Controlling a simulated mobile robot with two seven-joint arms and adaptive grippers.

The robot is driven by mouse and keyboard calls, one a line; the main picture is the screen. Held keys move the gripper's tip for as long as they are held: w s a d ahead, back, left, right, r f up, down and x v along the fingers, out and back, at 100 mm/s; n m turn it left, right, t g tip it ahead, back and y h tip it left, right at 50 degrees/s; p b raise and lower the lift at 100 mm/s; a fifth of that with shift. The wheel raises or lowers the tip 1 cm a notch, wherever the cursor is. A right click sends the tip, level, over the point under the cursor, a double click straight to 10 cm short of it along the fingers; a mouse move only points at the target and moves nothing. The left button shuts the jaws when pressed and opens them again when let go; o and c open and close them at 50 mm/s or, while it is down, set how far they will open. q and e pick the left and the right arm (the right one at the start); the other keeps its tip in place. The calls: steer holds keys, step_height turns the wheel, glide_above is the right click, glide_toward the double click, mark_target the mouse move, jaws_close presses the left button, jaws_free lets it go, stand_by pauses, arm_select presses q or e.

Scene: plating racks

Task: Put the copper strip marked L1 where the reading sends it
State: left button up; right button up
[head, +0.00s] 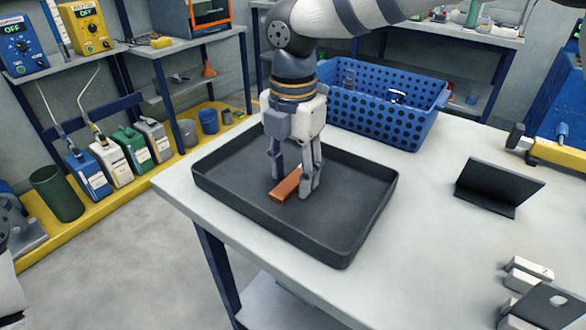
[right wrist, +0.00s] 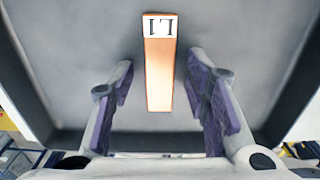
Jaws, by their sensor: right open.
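The copper strip (head: 285,187) lies in a black tray (head: 345,255) on the white table. In the right wrist view the strip (right wrist: 159,80) has a white end label reading L1, upside down there. My right gripper (head: 295,180) points down into the tray above the strip. Its fingers are open, one on each side of the strip, with gaps to both in the right wrist view (right wrist: 160,95). In the head view the fingers hide part of the strip. My left gripper is not in view. I see no readable measurement; two bench units (head: 22,45) (head: 85,28) show OFF.
A blue perforated basket (head: 400,125) stands behind the tray. A dark folded stand (head: 490,188) and a yellow-bodied tool (head: 560,152) are at the right, with pale blocks (head: 528,270) near the front. The table between tray and stand is clear.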

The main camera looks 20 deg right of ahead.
mark_target(293, 180)
step_height(293, 180, up, 12)
steer(key=shift+r, duration=0.15)
stand_by(0.3)
